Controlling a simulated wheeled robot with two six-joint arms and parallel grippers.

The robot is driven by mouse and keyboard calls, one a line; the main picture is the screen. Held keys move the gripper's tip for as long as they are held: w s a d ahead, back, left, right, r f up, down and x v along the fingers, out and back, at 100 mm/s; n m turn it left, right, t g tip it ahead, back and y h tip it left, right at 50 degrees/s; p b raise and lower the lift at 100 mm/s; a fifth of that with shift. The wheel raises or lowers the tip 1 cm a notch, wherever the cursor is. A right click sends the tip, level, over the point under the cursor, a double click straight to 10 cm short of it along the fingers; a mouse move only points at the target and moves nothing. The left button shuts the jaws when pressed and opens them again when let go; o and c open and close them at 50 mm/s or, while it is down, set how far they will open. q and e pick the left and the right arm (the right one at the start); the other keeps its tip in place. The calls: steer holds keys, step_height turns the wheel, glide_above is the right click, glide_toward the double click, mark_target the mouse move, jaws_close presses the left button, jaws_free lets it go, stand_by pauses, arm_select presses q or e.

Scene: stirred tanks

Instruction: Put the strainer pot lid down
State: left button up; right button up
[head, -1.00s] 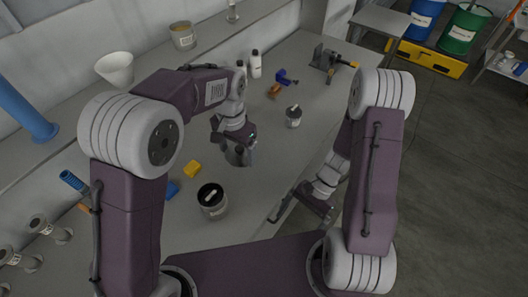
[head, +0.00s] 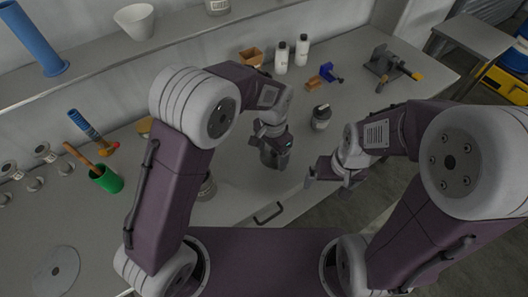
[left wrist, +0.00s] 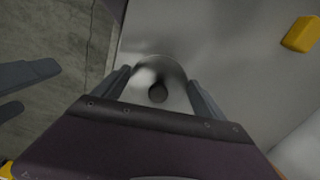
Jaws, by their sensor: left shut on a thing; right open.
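In the left wrist view, a round shiny metal lid (left wrist: 172,70) with a dark knob sits between the fingers of my left gripper (left wrist: 160,88), which is shut on it. In the head view my left gripper (head: 271,158) points down over the front middle of the grey bench; the lid is not clear there. Whether the lid touches the bench cannot be told. My right gripper (head: 322,174) is open and empty, to the right of the left one near the bench's front edge; its fingers also show in the left wrist view (left wrist: 25,88). A container (head: 207,188) is mostly hidden behind my left arm.
A dark-capped jar (head: 321,117) stands behind my right gripper. White bottles (head: 281,57), a blue clamp-like part (head: 331,75) and a vise-like tool (head: 384,65) are further back. A green cup (head: 107,180) stands left. A yellow block (left wrist: 302,33) lies near the lid.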

arm_select(q)
steer(key=w+a+f, duration=0.1)
steer(key=w, duration=0.1)
steer(key=w+a+f, duration=0.1)
steer(key=w+a+f+p, duration=0.1)
steer(key=w, duration=0.1)
steer(key=shift+w+a+f, duration=0.3)
steer(key=shift+f, duration=0.05)
steer(key=f, duration=0.3)
steer(key=shift+d+f+p, duration=0.2)
steer(key=shift+f+p, duration=0.05)
steer(key=shift+p, duration=0.05)
steer(key=shift+a+f, duration=0.1)
steer(key=shift+f, duration=0.2)
arm_select(e)
steer(key=shift+a+r, duration=0.15)
steer(key=shift+r, duration=0.35)
steer(key=shift+a+r, duration=0.15)
steer(key=shift+r, duration=0.35)
arm_select(q)
steer(key=shift+f, duration=0.1)
steer(key=o, duration=1.3)
arm_select(e)
steer(key=shift+f, duration=0.1)
